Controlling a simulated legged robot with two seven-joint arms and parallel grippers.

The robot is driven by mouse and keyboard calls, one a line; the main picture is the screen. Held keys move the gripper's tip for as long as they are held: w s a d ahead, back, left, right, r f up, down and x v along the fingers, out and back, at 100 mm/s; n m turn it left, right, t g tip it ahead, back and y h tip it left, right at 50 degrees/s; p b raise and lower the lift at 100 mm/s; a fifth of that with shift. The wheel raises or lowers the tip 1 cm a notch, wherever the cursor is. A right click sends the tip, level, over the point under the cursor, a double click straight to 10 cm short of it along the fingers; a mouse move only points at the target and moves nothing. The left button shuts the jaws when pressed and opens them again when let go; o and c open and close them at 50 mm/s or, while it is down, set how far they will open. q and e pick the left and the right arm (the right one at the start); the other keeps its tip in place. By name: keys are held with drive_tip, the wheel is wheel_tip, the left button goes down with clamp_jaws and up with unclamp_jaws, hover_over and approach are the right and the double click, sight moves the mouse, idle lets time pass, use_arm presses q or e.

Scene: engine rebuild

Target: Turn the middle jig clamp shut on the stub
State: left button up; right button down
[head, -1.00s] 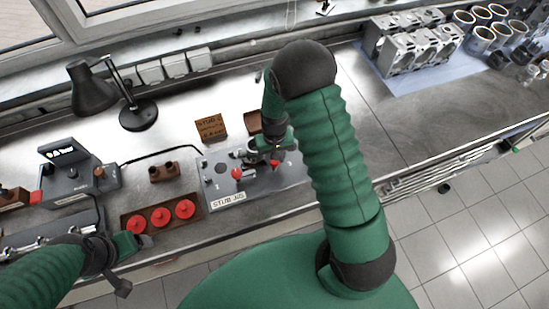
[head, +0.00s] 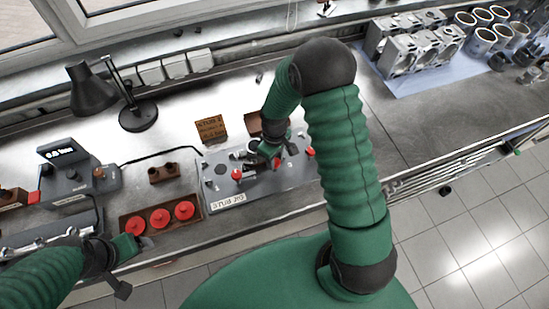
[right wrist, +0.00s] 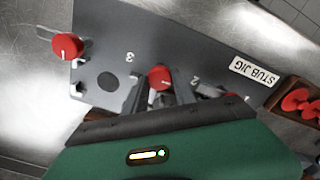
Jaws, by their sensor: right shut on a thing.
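The stub jig (head: 255,190) is a grey plate with a STUB JIG label, lying on the bench in front of me. The middle clamp's red knob (right wrist: 160,77) sits between the fingers of my right gripper (right wrist: 160,92), which is shut on it. In the head view the right gripper (head: 272,156) partly covers this knob. The other red knobs are the left one (head: 236,174) and the right one (head: 310,152). The stub at the middle clamp is mostly hidden by the fingers. My left gripper (head: 146,242) is near the bench's front edge; its jaw gap is unclear.
A brown tray (head: 130,228) with red round parts lies left of the jig. A grey device with a display (head: 62,153) stands further left, near a black lamp (head: 95,90). Brown blocks (head: 210,128) stand behind the jig.

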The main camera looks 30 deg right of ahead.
drive_tip(key=shift+w+r, duration=0.15)
drive_tip(key=shift+w, duration=0.05)
drive_tip(key=c, duration=1.5)
unclamp_jaws()
drive_tip(key=o, duration=0.5)
wheel_tip(320, 180, up, 17)
drive_tip(key=shift+f+b, duration=0.2)
drive_tip(key=shift+b, duration=1)
drive_tip(key=s+a+f+m+t+b, duration=0.1)
drive_tip(key=s+a+f+b, duration=0.1)
drive_tip(key=s+f, duration=0.1)
drive_tip(key=s+a+f+m+b, duration=0.1)
drive_tip(key=s+a+f+b, duration=0.1)
drive_tip(key=s+a+f, duration=0.1)
drive_tip(key=s+a+f+m+t+b, duration=0.1)
drive_tip(key=s+a+f+m+b, duration=0.1)
drive_tip(key=s+f+b, duration=0.1)
drive_tip(key=shift+s+a+f+t, duration=0.2)
drive_tip(key=shift+s+f, duration=0.1)
drive_tip(key=shift+f, duration=0.25)
drive_tip(key=shift+s+a+f+t, duration=0.1)
drive_tip(key=shift+s+a+f, duration=0.15)
drive_tip(key=shift+f, duration=0.3)
